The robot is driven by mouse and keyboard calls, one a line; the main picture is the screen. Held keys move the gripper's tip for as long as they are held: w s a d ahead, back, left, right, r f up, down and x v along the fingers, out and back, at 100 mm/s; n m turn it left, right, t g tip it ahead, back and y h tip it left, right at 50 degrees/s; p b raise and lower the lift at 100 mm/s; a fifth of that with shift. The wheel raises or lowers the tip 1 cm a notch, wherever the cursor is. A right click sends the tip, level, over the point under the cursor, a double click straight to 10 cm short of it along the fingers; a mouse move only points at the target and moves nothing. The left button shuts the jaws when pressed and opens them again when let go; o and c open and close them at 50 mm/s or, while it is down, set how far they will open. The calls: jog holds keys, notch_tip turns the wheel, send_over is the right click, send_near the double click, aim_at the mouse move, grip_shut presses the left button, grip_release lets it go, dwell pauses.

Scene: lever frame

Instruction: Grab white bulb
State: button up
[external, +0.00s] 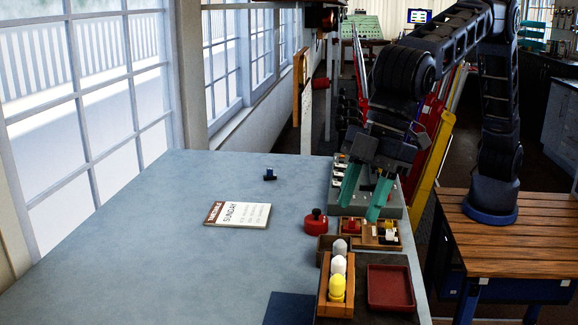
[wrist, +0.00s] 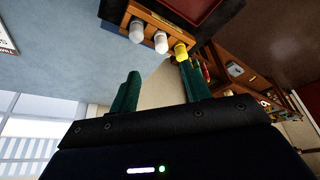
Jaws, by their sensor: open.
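Three bulbs stand upright in a row in a wooden rack (external: 322,300) near the table's right edge. The middle one is a white bulb (external: 339,265). A slightly greyer pale bulb (external: 340,246) is at the far end and a yellow bulb (external: 337,288) at the near end. In the wrist view the white bulb (wrist: 161,42) sits between the pale bulb (wrist: 137,31) and the yellow bulb (wrist: 181,52). My gripper (external: 360,212) has green fingers, open and empty, beyond the rack and apart from the bulbs. Its fingers also show in the wrist view (wrist: 159,70).
A dark red tray (external: 390,288) lies right of the rack. The table's left side is mostly clear.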

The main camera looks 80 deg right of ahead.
aim_at(340, 256)
jog(key=x, duration=1.1)
jog(key=shift+a, duration=0.15)
jog(key=shift+c, duration=0.4)
grip_shut()
